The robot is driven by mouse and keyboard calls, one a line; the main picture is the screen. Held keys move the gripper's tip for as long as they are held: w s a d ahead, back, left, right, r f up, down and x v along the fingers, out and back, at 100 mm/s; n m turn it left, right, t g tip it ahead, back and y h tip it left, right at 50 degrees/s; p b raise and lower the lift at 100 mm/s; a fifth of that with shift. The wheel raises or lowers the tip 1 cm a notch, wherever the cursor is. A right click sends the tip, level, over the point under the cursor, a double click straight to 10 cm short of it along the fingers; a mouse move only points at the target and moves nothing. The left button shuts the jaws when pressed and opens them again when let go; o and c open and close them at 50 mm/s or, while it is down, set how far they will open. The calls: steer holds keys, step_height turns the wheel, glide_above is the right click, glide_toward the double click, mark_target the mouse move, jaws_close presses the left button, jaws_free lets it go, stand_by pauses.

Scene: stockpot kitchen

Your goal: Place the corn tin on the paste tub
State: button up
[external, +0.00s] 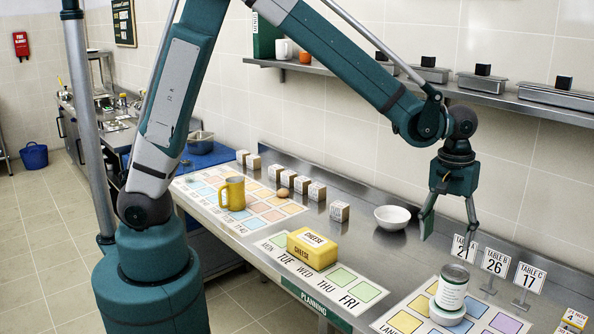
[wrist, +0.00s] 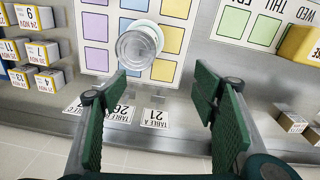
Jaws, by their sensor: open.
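The corn tin (external: 452,286), a silver-topped can with a white and green label, stands upright on the paste tub (external: 446,314) on the front-right coloured mat. The paste tub is a low white round tub, mostly hidden by the tin. In the wrist view, the tin (wrist: 138,49) shows its metal lid, and the pale tub rim (wrist: 152,27) shows around its far side. My gripper (external: 447,228) is open and empty, above and behind the tin, apart from it. Its two green fingers (wrist: 152,92) are spread wide in the wrist view.
Table signs (external: 494,262) stand just behind the tin and below my gripper. A white bowl (external: 391,217), a yellow cheese box (external: 312,249), a yellow mug (external: 233,193) and small date blocks (external: 339,211) stand to the left. A shelf (external: 480,94) runs along the wall.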

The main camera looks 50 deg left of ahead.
steer(key=s+a+r+t, duration=0.1)
steer(key=a+r, duration=0.3)
steer(key=a, duration=0.5)
steer(key=a+r+t+h, duration=0.1)
steer(key=a+r, duration=0.4)
steer(key=a, duration=0.3)
steer(key=s+a+r+t, duration=0.1)
steer(key=a+r, duration=0.3)
steer(key=a, duration=0.5)
steer(key=s+a+t, duration=0.1)
steer(key=s+a, duration=0.4)
steer(key=a, duration=0.3)
steer(key=s+a+m+t+y, duration=0.1)
steer(key=s+a, duration=0.4)
steer(key=a, duration=0.3)
steer(key=s+a+r+t, duration=0.1)
steer(key=s+a, duration=0.4)
steer(key=a, duration=0.3)
steer(key=shift+a+m+t, duration=0.15)
steer(key=shift+m+t, duration=0.15)
steer(key=shift+t, duration=0.1)
